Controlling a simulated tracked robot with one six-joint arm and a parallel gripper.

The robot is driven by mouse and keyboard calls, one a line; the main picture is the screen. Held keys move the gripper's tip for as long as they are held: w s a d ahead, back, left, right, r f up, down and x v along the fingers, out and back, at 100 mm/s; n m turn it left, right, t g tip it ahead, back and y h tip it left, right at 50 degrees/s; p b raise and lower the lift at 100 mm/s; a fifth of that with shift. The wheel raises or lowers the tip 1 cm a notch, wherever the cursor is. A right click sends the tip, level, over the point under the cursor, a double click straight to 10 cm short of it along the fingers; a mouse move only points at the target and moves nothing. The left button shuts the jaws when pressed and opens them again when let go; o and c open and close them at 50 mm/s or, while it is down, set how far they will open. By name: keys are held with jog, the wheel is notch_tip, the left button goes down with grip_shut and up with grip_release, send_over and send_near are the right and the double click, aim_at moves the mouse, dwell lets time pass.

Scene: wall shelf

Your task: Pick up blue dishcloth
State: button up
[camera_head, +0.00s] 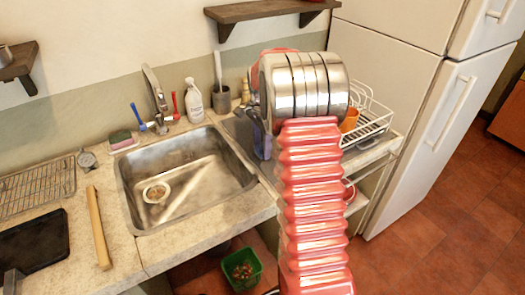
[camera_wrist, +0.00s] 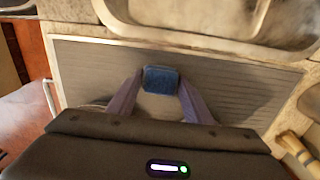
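The blue dishcloth (camera_wrist: 162,80) is a small, dark blue folded piece on the ridged grey drainboard (camera_wrist: 240,85) in the wrist view. My gripper (camera_wrist: 160,78) is above the drainboard, with its two purple-grey fingers spread on the left and right of the cloth. The fingertips are close to the cloth's sides; I cannot tell whether they touch it. In the head view my arm hides the cloth and most of the gripper; only a bluish finger (camera_head: 262,140) shows at its left.
The steel sink (camera_head: 185,175) lies left of my arm. A white dish rack (camera_head: 372,125) with an orange cup (camera_head: 349,120) stands to the right, before the white fridge (camera_head: 415,110). A white bottle (camera_head: 194,100) stands behind the sink. A dark wall shelf (camera_head: 268,12) is above.

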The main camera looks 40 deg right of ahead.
aim_at(262, 147)
jog(key=c, duration=0.6)
notch_tip(262, 147, up, 10)
jog(key=shift+r, duration=0.1)
dwell(0.4)
dwell(0.4)
